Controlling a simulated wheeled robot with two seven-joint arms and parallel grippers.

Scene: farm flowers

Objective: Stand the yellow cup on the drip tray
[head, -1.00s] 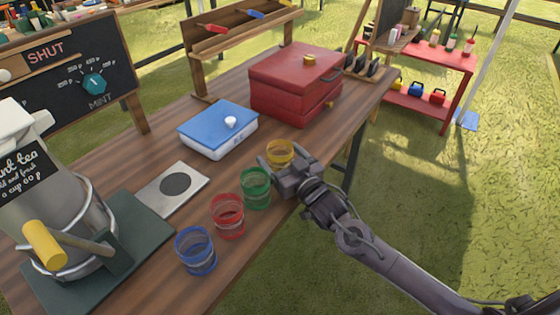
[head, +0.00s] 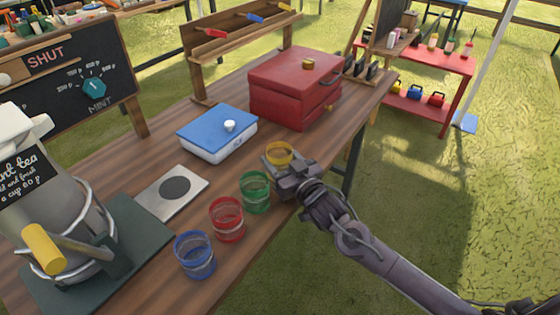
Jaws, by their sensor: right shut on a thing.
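The yellow cup (head: 279,152) is at the table's right edge, beyond the green cup in the head view. My right gripper (head: 279,165) is shut on it and hides its lower part. I cannot tell whether the cup's bottom touches the table. A flat silver plate with a dark round disc, which looks like the drip tray (head: 146,201), lies to the left, near the tea urn. Nothing stands on it. My left gripper is not in view.
The green cup (head: 256,192), red cup (head: 227,219) and blue cup (head: 194,254) stand in a row along the right edge. A blue-lidded box (head: 217,133) and a red chest (head: 294,85) stand behind. The tea urn (head: 50,205) is at left.

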